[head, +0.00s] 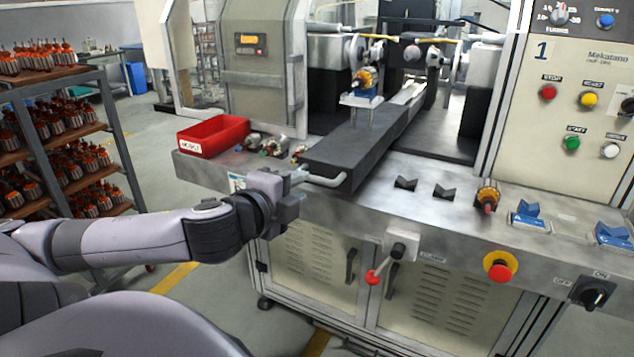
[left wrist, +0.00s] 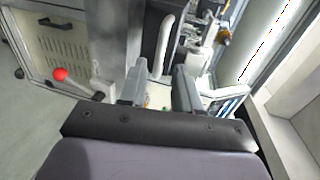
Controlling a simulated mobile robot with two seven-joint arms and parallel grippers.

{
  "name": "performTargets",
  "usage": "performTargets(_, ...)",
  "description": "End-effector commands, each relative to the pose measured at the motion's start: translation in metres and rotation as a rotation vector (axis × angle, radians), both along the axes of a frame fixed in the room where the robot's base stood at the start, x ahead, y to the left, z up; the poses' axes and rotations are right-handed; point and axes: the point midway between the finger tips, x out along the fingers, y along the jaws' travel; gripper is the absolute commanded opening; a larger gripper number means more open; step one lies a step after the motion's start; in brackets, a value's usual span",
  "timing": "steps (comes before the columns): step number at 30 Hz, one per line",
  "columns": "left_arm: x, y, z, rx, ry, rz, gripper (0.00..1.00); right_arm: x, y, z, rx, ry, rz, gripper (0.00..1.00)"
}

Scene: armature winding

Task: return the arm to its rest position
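My left arm reaches in from the left in the head view. Its gripper (head: 292,183) is at the front edge of the machine, by the light U-shaped handle (head: 325,179) of the dark slide. In the left wrist view the two fingers of the gripper (left wrist: 160,88) stand apart with nothing between their tips. The handle (left wrist: 164,45) shows just beyond them; I cannot tell whether they touch it. My right gripper is in neither view.
The dark slide (head: 355,145) carries an armature (head: 366,78) on a support. A red bin (head: 213,135) is left on the bench. A red-knobbed lever (head: 374,277) and emergency stop (head: 500,266) are on the front. An armature rack (head: 118,137) stands left; floor between is clear.

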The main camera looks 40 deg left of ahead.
Motion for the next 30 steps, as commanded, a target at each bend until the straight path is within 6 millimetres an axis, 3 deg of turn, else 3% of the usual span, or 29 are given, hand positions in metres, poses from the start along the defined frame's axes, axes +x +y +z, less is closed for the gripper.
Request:
performTargets(8, 0.000, 0.000, -0.001, -0.003, 0.001, 0.001, 0.33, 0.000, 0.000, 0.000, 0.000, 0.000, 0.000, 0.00)
performTargets(11, -0.001, 0.004, -0.014, -0.042, 0.017, 0.011, 0.33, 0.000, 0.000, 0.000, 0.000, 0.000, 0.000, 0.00)
performTargets(14, -0.006, 0.012, -0.047, -0.137, 0.054, 0.038, 0.33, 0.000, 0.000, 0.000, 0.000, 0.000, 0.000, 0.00)
performTargets(20, -0.029, 0.008, -0.151, -0.447, 0.148, 0.102, 0.33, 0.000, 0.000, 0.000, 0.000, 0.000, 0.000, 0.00)
performTargets(26, -0.061, -0.038, -0.249, -0.785, 0.217, 0.157, 0.33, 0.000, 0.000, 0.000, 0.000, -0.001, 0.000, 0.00)
performTargets(30, -0.084, -0.092, -0.302, -1.027, 0.246, 0.192, 0.33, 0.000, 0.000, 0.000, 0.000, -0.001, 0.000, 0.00)
